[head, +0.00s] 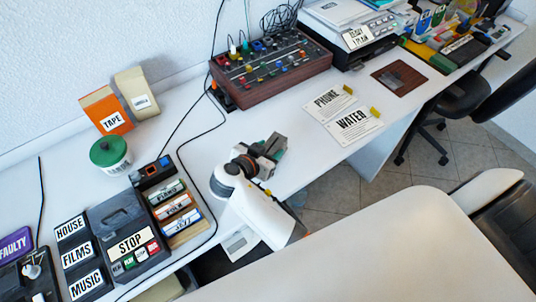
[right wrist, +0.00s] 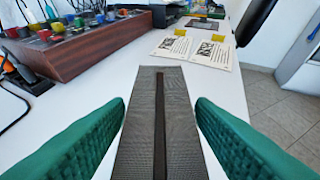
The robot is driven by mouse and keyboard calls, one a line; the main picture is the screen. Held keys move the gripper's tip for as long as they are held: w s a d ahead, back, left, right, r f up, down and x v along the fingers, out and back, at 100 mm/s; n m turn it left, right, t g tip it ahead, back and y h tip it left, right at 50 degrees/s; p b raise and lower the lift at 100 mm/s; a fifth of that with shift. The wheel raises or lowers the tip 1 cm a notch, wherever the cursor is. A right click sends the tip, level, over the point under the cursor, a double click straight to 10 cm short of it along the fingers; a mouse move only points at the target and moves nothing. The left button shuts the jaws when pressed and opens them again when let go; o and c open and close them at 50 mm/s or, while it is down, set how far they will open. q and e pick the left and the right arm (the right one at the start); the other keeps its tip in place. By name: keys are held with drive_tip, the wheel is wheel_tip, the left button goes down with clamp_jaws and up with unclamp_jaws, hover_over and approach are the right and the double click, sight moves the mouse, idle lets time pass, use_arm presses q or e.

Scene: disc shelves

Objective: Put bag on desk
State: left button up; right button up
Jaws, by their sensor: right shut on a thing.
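My right gripper (head: 271,150) is over the front part of the white desk (head: 290,122), left of the paper sheets. In the right wrist view, its two green finger pads stand on either side of a dark grey woven thing with a dark lengthwise slit, which I take for the bag (right wrist: 146,125). The gripper is shut on it. The bag points forward along the desk (right wrist: 75,105); I cannot tell whether it touches the desk. In the head view the gripper mostly hides it. My left gripper is out of view.
A brown mixer (head: 270,70) with knobs stands behind the gripper. Two paper sheets (head: 352,125) and a brown mat (head: 399,80) lie to the right. Cassettes (head: 175,205) and a STOP recorder (head: 130,240) are to the left.

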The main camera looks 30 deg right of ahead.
wheel_tip(320, 180, down, 3)
drive_tip(key=shift+r, duration=0.15)
drive_tip(key=o, duration=1.1)
drive_tip(key=shift+r, duration=0.1)
